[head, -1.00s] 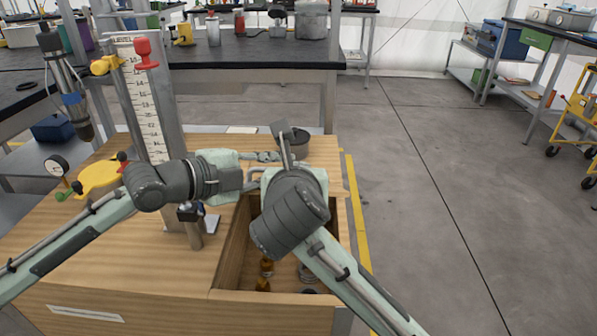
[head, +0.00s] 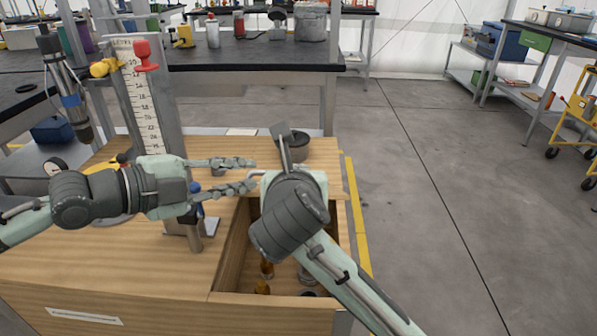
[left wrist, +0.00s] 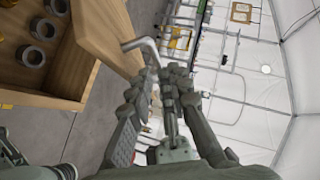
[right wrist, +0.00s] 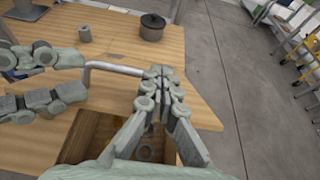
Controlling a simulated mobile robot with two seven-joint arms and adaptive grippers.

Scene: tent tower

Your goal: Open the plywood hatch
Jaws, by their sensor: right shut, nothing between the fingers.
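The plywood hatch (right wrist: 190,100) is a wooden panel with a bent metal handle (right wrist: 112,68). It lies at the back of a wooden bench's open compartment (head: 232,262). The handle also shows in the head view (head: 254,172) and the left wrist view (left wrist: 143,44). My left gripper (head: 254,174) is open and empty, its two fingers pointing right at the handle from the left, apart from it. My right gripper (right wrist: 162,76) is shut and empty, its fingertips at the handle's right end; I cannot tell whether they touch. In the head view its own wrist hides its fingers.
Amber bottles (head: 266,268) and grey rings (left wrist: 42,28) stand in the compartment. A dark pot (right wrist: 152,27) and a small grey cylinder (right wrist: 84,33) stand on the bench behind the handle. A post with a scale (head: 142,95) rises at left.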

